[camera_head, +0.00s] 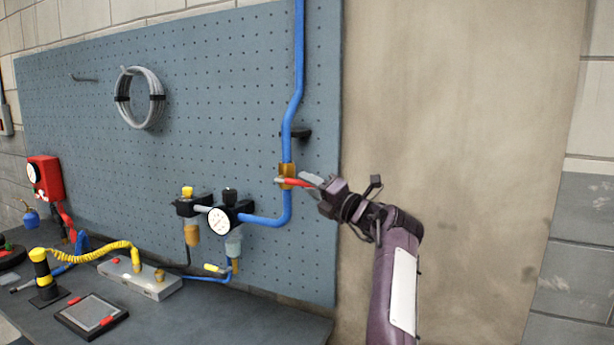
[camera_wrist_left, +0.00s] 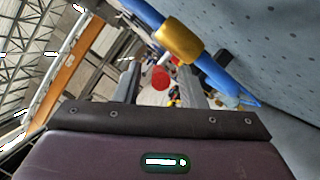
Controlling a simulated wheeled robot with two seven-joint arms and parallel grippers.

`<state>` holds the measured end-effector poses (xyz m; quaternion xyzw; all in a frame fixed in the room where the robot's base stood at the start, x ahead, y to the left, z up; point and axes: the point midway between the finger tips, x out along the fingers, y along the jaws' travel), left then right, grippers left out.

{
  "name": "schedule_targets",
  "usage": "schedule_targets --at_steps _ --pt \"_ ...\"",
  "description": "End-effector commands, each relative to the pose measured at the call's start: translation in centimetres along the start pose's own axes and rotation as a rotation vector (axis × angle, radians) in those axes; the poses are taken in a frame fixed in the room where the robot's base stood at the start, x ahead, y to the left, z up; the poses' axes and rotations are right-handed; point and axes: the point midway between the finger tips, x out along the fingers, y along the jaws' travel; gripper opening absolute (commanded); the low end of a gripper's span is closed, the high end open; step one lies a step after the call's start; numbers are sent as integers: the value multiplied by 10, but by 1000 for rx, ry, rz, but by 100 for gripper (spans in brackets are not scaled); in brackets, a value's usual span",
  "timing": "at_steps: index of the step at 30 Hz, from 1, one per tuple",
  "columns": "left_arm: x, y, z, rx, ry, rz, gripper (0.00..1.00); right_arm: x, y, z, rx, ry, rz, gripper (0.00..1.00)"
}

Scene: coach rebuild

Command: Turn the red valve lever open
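The red valve lever (camera_head: 293,182) sticks out sideways from a brass valve (camera_head: 287,169) on the vertical blue pipe (camera_head: 298,60). It lies about level, across the pipe. My left gripper (camera_head: 313,181) is at the lever's right end, its grey fingers open. In the left wrist view, the lever's round red end (camera_wrist_left: 160,77) shows between the two spread fingers, with gaps on both sides. The brass valve body (camera_wrist_left: 180,40) is just beyond them. Whether a finger touches the lever I cannot tell. My right gripper is not in view.
A grey pegboard (camera_head: 220,80) stands close behind the valve. A black pipe bracket (camera_head: 300,133) sits above it. A pressure gauge (camera_head: 220,221) and filter units are at lower left, above a cluttered workbench (camera_head: 220,320). The bare wall panel (camera_head: 470,130) at right is clear.

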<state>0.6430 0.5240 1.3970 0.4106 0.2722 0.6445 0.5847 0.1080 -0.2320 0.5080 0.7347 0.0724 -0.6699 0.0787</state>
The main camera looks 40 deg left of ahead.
Motion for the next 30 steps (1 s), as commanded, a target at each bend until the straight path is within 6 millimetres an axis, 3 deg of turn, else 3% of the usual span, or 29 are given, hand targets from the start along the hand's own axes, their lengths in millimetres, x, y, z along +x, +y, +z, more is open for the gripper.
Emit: schedule_targets --at_steps 4,13,22,30 --pt "14 1 1 1 -2 -1 37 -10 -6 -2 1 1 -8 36" --pt "17 -1 0 1 -3 -1 37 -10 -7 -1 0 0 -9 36" --pt "17 -1 0 1 -3 -1 0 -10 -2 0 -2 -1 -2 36" --pt "17 -1 0 1 -3 -1 0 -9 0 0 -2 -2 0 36"
